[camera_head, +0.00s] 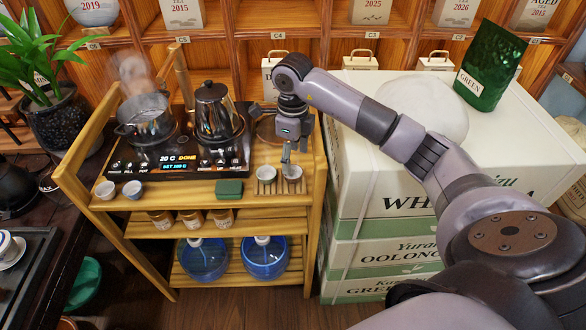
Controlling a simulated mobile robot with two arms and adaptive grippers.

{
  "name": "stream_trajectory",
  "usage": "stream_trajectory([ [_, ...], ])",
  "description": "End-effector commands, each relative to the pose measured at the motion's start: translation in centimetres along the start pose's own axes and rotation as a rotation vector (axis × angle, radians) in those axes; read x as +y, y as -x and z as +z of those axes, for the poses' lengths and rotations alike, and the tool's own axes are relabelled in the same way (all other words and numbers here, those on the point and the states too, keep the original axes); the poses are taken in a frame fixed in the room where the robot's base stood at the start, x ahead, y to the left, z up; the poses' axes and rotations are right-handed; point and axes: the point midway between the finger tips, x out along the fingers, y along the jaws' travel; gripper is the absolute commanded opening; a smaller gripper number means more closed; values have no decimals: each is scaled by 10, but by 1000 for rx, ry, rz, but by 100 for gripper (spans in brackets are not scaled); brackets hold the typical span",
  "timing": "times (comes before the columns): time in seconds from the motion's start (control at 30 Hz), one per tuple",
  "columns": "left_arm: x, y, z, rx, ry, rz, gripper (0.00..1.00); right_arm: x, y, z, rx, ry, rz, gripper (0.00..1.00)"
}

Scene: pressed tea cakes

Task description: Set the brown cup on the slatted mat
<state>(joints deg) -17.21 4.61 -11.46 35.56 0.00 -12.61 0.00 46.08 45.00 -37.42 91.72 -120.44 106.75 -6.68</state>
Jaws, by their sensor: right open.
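The slatted mat (266,189) lies at the right front of the cart's upper shelf. Two small cups stand on it side by side: a pale one (266,174) on the left and a slightly pinkish-brown one (295,174) on the right, which looks most like the brown cup. Both look upright. My right gripper (288,166) points down at the right cup, its fingers at the cup's rim. It is open; I cannot tell whether a finger touches the cup. My left gripper is not in view.
A dark kettle (217,112) and a steaming pot (145,117) stand on the heating panel (185,163). A green box (229,187) lies left of the mat. Two more cups (105,190) stand at the left end. Stacked tea boxes (370,190) flank the cart's right.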

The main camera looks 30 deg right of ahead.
Motion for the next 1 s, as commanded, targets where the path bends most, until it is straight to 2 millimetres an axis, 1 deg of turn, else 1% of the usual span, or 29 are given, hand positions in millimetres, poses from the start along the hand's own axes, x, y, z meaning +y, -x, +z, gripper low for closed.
stream_trajectory([
  [0.03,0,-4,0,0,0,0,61,-1,11,1,-4,1,-4,60],
  [0.1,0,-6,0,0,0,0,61,-1,25,1,-4,1,-3,60],
  [0.2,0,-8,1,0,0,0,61,0,41,1,-3,0,-2,60],
  [0.33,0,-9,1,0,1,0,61,0,53,0,-1,0,0,60],
  [0.5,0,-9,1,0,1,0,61,0,59,0,1,0,1,60],
  [0.93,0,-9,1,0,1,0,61,0,58,0,0,1,1,60],
  [1.0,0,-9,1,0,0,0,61,4,56,3,-10,7,10,60],
])
